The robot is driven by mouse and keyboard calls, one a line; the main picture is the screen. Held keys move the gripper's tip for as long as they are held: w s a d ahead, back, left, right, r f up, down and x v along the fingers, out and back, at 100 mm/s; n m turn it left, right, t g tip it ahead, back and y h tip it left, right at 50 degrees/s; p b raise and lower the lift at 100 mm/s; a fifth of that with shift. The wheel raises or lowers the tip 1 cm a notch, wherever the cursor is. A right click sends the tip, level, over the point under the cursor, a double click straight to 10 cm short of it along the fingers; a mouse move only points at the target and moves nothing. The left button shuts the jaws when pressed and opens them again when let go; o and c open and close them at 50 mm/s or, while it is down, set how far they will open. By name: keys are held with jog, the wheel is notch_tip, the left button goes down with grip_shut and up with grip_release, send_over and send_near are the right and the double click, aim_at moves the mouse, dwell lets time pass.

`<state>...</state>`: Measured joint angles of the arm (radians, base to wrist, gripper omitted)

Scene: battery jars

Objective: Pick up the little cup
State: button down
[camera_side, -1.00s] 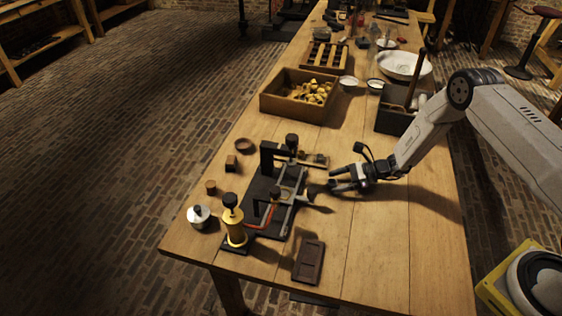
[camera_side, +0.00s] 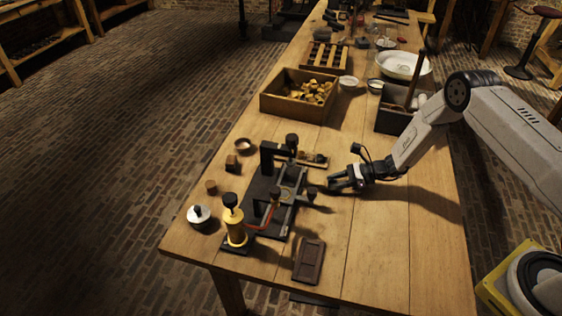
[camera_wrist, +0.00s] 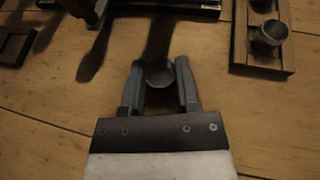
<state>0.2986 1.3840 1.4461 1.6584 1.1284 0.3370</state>
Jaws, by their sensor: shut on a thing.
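My gripper (camera_side: 334,182) is over the right part of the bench, just right of the black press-like apparatus (camera_side: 262,196). In the wrist view my gripper (camera_wrist: 160,78) has its two grey fingers on either side of a small dark round cup (camera_wrist: 159,73) and is shut on it. The cup sits between the fingertips. In the side view the cup is too small and dark to tell apart from the fingers. I cannot tell whether it is clear of the bench.
A small wooden holder (camera_side: 316,160) stands behind the apparatus; in the wrist view it carries another metal cup (camera_wrist: 270,35). A dark flat tray (camera_side: 308,262) lies in front. A grey box (camera_side: 392,121) stands behind my gripper. Bare bench lies in front of my gripper.

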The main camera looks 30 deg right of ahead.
jog(key=shift+r, duration=0.15)
jog(key=shift+r, duration=0.8)
jog(key=s+r, duration=1.1)
jog(key=s, duration=0.3)
jog(key=shift+d, duration=0.1)
jog(key=shift+w, duration=0.1)
